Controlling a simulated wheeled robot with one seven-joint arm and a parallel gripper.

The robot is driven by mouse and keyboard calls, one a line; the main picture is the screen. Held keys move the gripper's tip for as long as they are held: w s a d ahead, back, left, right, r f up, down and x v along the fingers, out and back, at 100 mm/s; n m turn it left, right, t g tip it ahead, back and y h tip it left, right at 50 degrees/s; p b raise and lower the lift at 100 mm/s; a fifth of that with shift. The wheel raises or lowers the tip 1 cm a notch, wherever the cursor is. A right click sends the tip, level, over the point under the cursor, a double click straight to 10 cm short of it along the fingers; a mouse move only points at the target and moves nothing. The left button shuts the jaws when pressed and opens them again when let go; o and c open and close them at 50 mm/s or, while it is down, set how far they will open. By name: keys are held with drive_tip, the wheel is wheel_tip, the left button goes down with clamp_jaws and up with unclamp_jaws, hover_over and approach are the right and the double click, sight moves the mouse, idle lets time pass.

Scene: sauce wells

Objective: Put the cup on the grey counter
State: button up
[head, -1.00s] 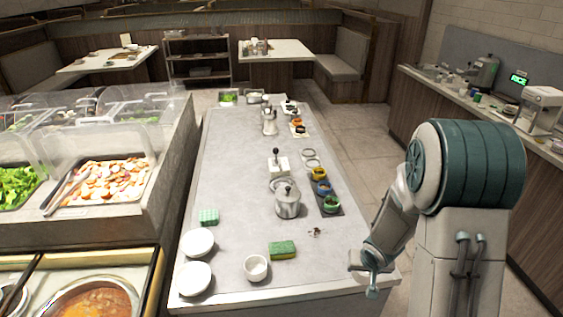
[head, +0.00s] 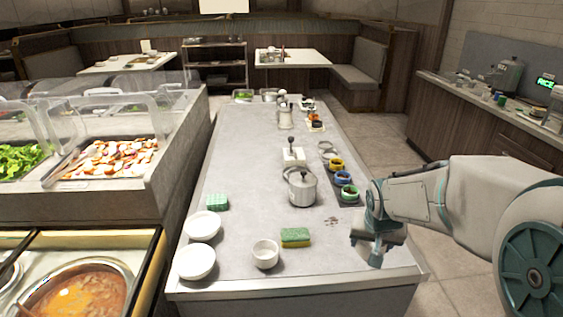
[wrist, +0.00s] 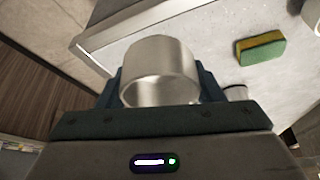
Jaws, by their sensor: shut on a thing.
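My gripper (wrist: 160,82) is shut on a metallic cup (wrist: 158,62), a short, shiny silvery cylinder between the two dark fingers in the wrist view. In the head view my gripper (head: 376,250) hangs at the right front edge of the grey counter (head: 245,160); the held cup cannot be made out clearly there. The wrist view shows the counter's edge and pale top (wrist: 215,25) behind the cup. Whether the cup touches the counter cannot be told.
Left of my gripper on the counter are a green and yellow sponge (head: 295,237), a white cup (head: 265,253), two white bowls (head: 196,262) and a metal pot (head: 302,188). Sauce wells (head: 347,192) line the right edge. The front right corner looks mostly clear.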

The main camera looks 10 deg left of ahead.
drive_tip(key=shift+s+a+r+b, duration=0.15)
drive_tip(key=shift+s+a+b, duration=0.35)
drive_tip(key=shift+s+a, duration=0.1)
drive_tip(key=shift+a, duration=0.2)
drive_tip(key=w+a+f, duration=0.2)
drive_tip(key=a, duration=0.1)
drive_tip(key=w+a+f+p, duration=0.1)
drive_tip(key=w+a+f, duration=0.1)
drive_tip(key=a, duration=0.1)
drive_tip(key=w+a+f, duration=0.2)
drive_tip(key=w, duration=0.1)
drive_tip(key=shift+a+f, duration=0.25)
drive_tip(key=shift+a, duration=0.15)
drive_tip(key=shift+w+f+p, duration=0.1)
drive_tip(key=shift+f+p, duration=0.35)
drive_tip(key=shift+f, duration=1.6)
drive_tip(key=shift+f, duration=0.2)
drive_tip(key=o, duration=1)
drive_tip(key=shift+r, duration=0.15)
